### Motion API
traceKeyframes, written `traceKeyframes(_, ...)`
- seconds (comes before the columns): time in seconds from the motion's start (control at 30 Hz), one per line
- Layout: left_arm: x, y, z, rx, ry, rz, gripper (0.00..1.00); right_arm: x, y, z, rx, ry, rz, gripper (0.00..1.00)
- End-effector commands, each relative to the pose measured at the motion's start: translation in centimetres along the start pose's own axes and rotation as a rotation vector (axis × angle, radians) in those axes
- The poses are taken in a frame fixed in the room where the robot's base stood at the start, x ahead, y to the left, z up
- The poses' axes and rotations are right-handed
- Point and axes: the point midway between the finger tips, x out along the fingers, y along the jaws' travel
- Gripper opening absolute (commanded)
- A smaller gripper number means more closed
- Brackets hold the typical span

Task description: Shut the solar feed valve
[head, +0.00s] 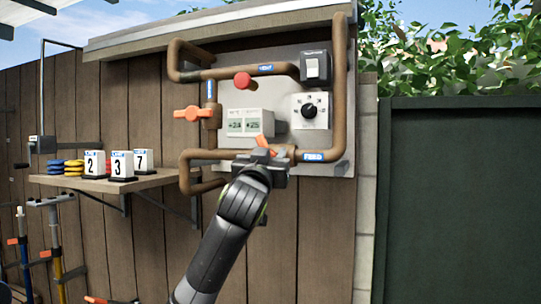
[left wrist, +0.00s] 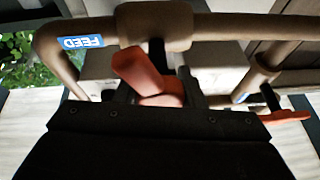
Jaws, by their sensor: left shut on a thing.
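An orange valve handle (head: 262,141) sits on the lower copper pipe, just left of a blue FEED label (head: 313,156). It stands at a slant, and its lower part is hidden behind my gripper. My left gripper (head: 264,160) reaches up from below and is shut on this handle. In the left wrist view the handle (left wrist: 142,73) shows as a red-orange lever at the gripper's front edge (left wrist: 152,98), below the pipe's valve body. The FEED label (left wrist: 83,42) is upside down there. My right gripper is not in view.
A second orange valve handle (head: 192,114) lies level on the left vertical pipe. A red knob (head: 242,82), a display box (head: 249,122), a dial (head: 310,111) and a switch (head: 316,67) crowd the board. A shelf (head: 150,181) with number blocks stands left.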

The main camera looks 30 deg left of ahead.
Motion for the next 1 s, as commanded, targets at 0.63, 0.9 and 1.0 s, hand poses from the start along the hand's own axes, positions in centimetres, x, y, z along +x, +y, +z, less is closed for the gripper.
traceKeyframes(0.63,-0.02,0.28,-0.06,0.384,0.046,0.154,0.13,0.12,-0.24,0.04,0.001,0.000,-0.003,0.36)
traceKeyframes(0.9,-0.03,0.30,-0.07,0.385,0.047,0.154,0.37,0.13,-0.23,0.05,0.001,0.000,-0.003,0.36)
traceKeyframes(1.0,-0.03,0.31,-0.07,0.384,0.047,0.154,0.50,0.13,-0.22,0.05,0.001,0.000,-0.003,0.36)
